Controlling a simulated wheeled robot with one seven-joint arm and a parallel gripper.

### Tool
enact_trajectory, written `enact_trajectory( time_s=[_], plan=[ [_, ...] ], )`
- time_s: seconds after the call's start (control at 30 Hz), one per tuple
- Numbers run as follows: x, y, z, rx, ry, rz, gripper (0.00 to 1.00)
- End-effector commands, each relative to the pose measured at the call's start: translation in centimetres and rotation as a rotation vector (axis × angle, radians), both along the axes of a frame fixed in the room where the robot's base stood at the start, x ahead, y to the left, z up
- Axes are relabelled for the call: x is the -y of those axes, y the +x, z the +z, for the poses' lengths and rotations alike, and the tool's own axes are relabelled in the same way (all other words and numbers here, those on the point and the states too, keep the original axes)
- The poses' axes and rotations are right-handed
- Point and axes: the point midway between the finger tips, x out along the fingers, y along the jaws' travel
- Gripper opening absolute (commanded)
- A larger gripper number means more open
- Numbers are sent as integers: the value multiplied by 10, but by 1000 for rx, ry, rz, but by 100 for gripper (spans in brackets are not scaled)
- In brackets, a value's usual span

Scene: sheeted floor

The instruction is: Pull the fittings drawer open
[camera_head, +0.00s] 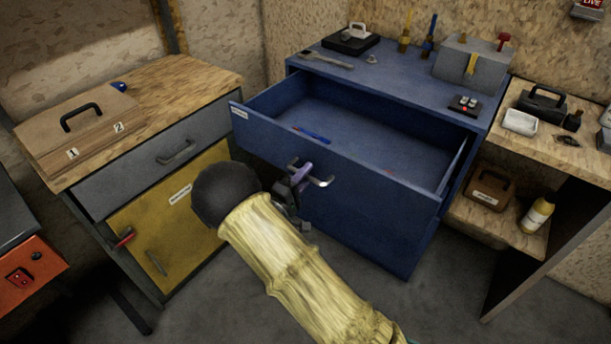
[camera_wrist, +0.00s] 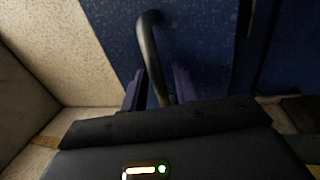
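The blue fittings drawer (camera_head: 345,190) stands well out of the blue cabinet (camera_head: 395,82), its inside showing from above. A small white label sits at its upper left front; I cannot read it. Its metal bar handle (camera_head: 321,182) is on the front face. My gripper (camera_head: 302,178) is at this handle. In the wrist view, the handle (camera_wrist: 148,45) runs down between the two fingers of my gripper (camera_wrist: 160,88), which close around it from both sides. Part of the handle is hidden behind my gripper body.
A blue tool (camera_head: 313,136) lies in the drawer. A wooden-topped bench (camera_head: 185,85) with a grey drawer (camera_head: 160,158) and yellow door (camera_head: 170,215) stands left. Shelving (camera_head: 545,140) stands right. Grey floor is open in front of the cabinet.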

Motion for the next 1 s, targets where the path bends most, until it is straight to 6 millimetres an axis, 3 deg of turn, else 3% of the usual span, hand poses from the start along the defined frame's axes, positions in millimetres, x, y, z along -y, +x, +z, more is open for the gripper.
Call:
enact_trajectory(
  time_s=[0.17,0.8,1.0],
  plan=[
    [-10,-12,-3,-1,0,4,29],
    [-81,-111,-28,-3,0,3,29],
    [-97,-133,-33,-2,0,1,29]
  ],
)
